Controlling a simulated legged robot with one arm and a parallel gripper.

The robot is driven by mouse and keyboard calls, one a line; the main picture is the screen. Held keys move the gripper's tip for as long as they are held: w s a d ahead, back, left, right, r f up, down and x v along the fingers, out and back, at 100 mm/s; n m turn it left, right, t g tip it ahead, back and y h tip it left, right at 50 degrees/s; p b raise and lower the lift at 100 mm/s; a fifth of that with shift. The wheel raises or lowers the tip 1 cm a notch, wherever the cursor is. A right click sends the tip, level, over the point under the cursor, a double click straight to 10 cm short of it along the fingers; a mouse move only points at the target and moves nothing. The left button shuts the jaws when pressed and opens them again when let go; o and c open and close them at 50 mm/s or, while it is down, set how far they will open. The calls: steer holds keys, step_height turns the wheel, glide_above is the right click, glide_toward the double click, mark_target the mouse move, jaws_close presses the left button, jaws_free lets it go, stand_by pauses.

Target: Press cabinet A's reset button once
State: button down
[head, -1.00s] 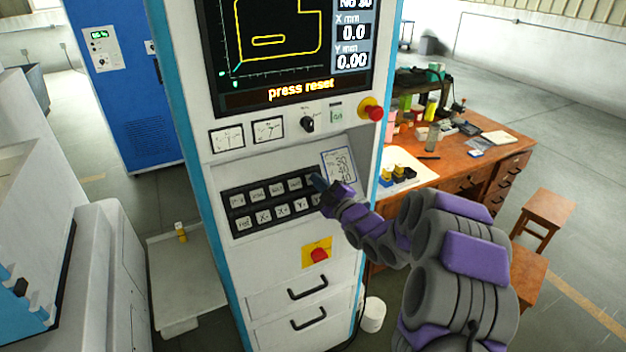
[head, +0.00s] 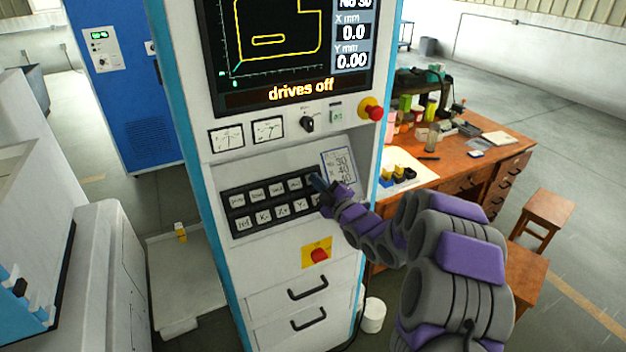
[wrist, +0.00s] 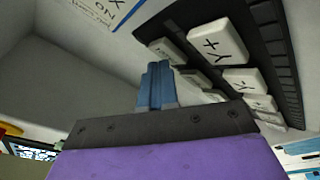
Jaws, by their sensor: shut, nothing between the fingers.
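The control cabinet (head: 285,155) stands upright in front of me, and its screen (head: 290,50) reads "drives off" in orange. Below the screen is a sloping keypad (head: 262,205) with two rows of pale labelled keys. My gripper (head: 319,182) is shut and empty, with its blue fingertips at the keypad's upper right end. In the wrist view the shut fingers (wrist: 157,85) point toward keys beside the Y+ key (wrist: 217,42). The fingers hide the key at their tips, so I cannot tell whether they touch it or read its label.
A red stop button (head: 371,108) sits right of the meters, and another red button (head: 319,255) on a yellow plate sits below the keypad. A note card (head: 338,166) lies right of the keys. A wooden desk (head: 470,165) with clutter stands behind at right.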

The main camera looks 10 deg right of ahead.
steer(key=shift+s+d+r, duration=0.25)
steer(key=shift+s+r, duration=0.25)
steer(key=shift+s, duration=0.05)
steer(key=shift+s+d+r+b, duration=0.35)
steer(key=shift+s+r, duration=0.35)
steer(key=shift+s, duration=0.3)
steer(key=shift+s+d+r+b, duration=0.2)
steer(key=shift+s+d+r, duration=0.1)
steer(key=shift+s+r, duration=0.55)
steer(key=shift+s+f, duration=0.1)
steer(key=shift+f, duration=0.05)
